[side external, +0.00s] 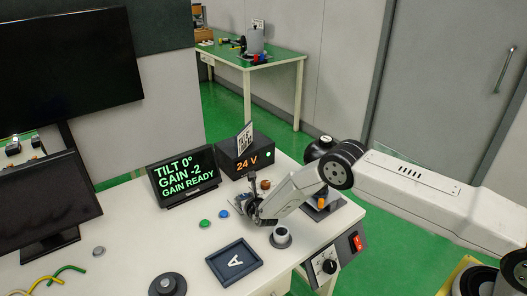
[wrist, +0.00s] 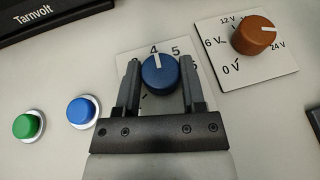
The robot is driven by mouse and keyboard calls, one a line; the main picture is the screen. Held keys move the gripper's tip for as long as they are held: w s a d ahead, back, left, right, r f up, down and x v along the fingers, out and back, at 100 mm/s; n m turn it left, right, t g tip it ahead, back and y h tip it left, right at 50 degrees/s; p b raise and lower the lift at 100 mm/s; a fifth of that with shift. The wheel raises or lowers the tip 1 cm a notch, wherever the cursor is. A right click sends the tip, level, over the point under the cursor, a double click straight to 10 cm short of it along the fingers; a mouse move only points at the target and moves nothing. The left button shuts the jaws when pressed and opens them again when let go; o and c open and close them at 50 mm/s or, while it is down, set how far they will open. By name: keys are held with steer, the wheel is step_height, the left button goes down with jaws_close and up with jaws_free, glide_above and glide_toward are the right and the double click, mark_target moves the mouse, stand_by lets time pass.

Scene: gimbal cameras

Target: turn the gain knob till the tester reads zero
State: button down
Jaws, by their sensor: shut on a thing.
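The blue gain knob (wrist: 159,77) sits on a white dial plate in the wrist view. Its white pointer line points up, just right of the 4 and left of the 5. My gripper (wrist: 160,70) has one finger on each side of the knob and is shut on it. In the side external view my gripper (side external: 254,212) is low over the white table and hides the knob. The tester display (side external: 183,176) reads TILT 0°, GAIN -2, GAIN READY in green.
A brown voltage knob (wrist: 254,36) is right of the gain knob. A green button (wrist: 28,125) and a blue button (wrist: 82,111) are on the left.

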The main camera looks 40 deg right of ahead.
steer(key=shift+w+r+m+g+h, duration=0.15)
steer(key=shift+m+g+h, duration=0.35)
steer(key=shift+m+h, duration=0.95)
steer(key=shift+c, duration=0.9)
jaws_free()
steer(key=shift+a, duration=0.1)
steer(key=shift+v, duration=3.9)
